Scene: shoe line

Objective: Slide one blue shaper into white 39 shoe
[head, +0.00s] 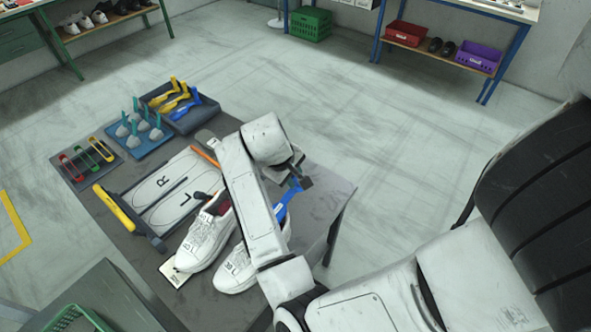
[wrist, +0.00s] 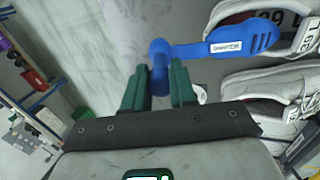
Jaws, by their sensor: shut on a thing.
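My gripper (wrist: 157,88) is shut on the knob end of a blue shaper (wrist: 205,48). In the head view the blue shaper (head: 284,206) slants down from the jaws at the heel end of the right-hand white shoe (head: 238,268). In the wrist view its broad slotted end points right, over or beside a white shoe (wrist: 245,12). I cannot tell whether any of it is inside the shoe. A second white shoe (head: 203,243) stands to the left. My arm hides part of the right-hand shoe.
A mat with L and R outlines (head: 168,187) lies behind the shoes. A tray (head: 165,94) with yellow and blue shapers, a blue tray of grey-and-teal pieces (head: 148,143) and a dark tray of coloured strips (head: 76,178) sit farther back. The table's right corner is clear.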

